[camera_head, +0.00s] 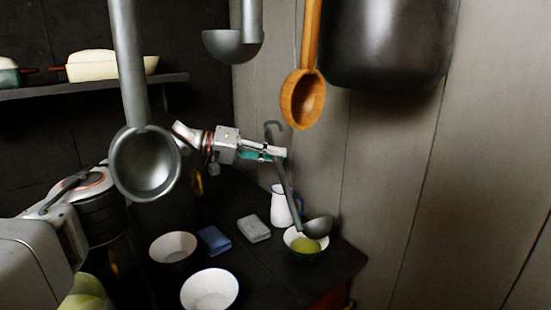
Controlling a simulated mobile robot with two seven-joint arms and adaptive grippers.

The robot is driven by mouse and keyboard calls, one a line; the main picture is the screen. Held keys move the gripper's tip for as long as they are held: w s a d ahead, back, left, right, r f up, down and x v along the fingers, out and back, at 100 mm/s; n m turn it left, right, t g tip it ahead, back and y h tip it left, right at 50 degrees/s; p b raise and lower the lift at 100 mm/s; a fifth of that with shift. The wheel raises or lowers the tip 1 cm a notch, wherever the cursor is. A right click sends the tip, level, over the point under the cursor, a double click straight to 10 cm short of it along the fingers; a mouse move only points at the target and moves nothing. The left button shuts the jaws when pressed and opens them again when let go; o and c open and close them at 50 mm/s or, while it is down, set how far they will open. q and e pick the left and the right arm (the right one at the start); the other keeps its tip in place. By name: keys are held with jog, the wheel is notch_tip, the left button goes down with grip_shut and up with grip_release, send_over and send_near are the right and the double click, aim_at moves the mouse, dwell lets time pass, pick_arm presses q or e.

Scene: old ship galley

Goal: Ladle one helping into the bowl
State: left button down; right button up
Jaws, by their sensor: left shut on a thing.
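My left gripper (272,153) is shut on a dark grey ladle (287,185) by its upper handle. The handle slants down to the right, with its hooked end above the jaws. The ladle's cup is at the right rim of a light bowl (293,236) with something yellow-green (304,245) in it. I cannot tell whether the cup touches the bowl or hangs just above it, and what the cup holds is hidden. Two more white bowls, one at the left (173,247) and one at the front (210,290), stand on the counter and look empty. My right gripper is not in view.
A white jug (281,206) stands behind the bowl. A blue cloth (214,240) and a grey cloth (254,229) lie mid-counter (262,272). A large ladle (145,165), a wooden spoon (303,98) and a dark pot (387,45) hang in front.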

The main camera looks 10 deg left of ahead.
pick_arm(q)
jog(key=shift+w+a+f+b, duration=0.1)
jog(key=shift+w+f+b, duration=0.1)
jog(key=shift+b, duration=0.5)
jog(key=shift+w+b, duration=0.1)
jog(key=shift+b, duration=0.3)
jog(key=shift+w+a+f+n+b, duration=0.2)
jog(key=shift+w+f+n+b, duration=0.15)
jog(key=shift+b, duration=0.65)
jog(key=w+f+b, duration=0.1)
jog(key=b, duration=0.2)
jog(key=w+a+f+n+h+b, duration=0.1)
jog(key=b, duration=0.1)
jog(key=shift+w+a+f+n+g+b, duration=0.1)
jog(key=shift+a+f+n+g+b, duration=0.05)
jog(key=shift+f+n+g+b, duration=0.2)
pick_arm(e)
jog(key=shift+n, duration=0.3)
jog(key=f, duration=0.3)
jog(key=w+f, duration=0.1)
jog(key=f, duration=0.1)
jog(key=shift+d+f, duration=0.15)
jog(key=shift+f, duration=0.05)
pick_arm(q)
jog(key=shift+r, duration=0.35)
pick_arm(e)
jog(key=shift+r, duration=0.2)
